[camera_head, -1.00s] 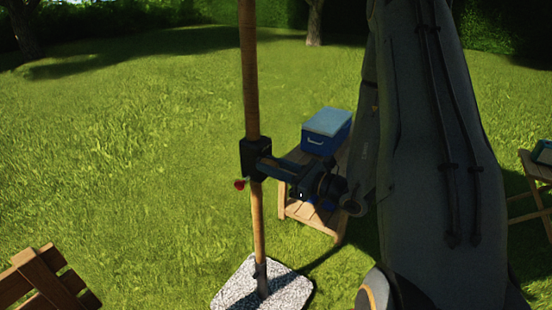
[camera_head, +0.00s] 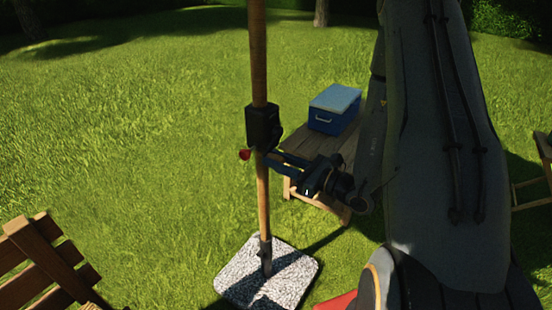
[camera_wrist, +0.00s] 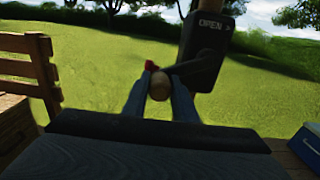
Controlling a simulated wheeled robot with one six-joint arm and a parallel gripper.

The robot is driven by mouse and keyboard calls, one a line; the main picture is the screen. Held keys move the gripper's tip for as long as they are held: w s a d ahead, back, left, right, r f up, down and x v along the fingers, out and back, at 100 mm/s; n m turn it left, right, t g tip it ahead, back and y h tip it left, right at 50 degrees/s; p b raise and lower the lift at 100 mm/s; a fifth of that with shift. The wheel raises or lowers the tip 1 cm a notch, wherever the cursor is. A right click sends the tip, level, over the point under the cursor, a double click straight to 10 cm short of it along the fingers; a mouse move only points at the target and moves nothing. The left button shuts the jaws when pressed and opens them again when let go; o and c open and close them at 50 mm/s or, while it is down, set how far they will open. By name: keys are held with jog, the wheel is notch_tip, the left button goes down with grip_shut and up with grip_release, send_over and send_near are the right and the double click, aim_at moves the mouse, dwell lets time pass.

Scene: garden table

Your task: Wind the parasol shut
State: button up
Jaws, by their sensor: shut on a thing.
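The parasol's wooden pole (camera_head: 259,60) stands upright, its canopy out of view. A black crank housing (camera_head: 263,126) sits on it; in the wrist view the housing (camera_wrist: 205,50) is marked "OPEN" with an arrow. A red knob (camera_head: 245,154) shows just below and left of the housing. My gripper (camera_head: 272,159) reaches in from the right, below the housing. In the wrist view its blue fingers are shut on a round tan crank handle (camera_wrist: 159,86), with a dark crank arm running from it towards the housing. A bit of red shows behind the handle.
The pole stands in a speckled stone base (camera_head: 240,276). A blue cooler (camera_head: 333,110) sits on a wooden table (camera_head: 345,150) behind my gripper. A wooden chair (camera_head: 40,262) is at lower left, and part of a red object (camera_head: 335,301) shows at the bottom. Grass lies open at left.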

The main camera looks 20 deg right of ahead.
jog(key=w+d+f+b, duration=0.4)
jog(key=w+d, duration=0.2)
jog(key=d, duration=0.2)
jog(key=w+d+r+p, duration=0.1)
jog(key=w+d+r, duration=0.2)
jog(key=d+r, duration=0.1)
jog(key=shift+w+d+r+p, duration=0.2)
jog(key=shift+w+r+p, duration=0.15)
jog(key=shift+r, duration=0.1)
dwell(0.3)
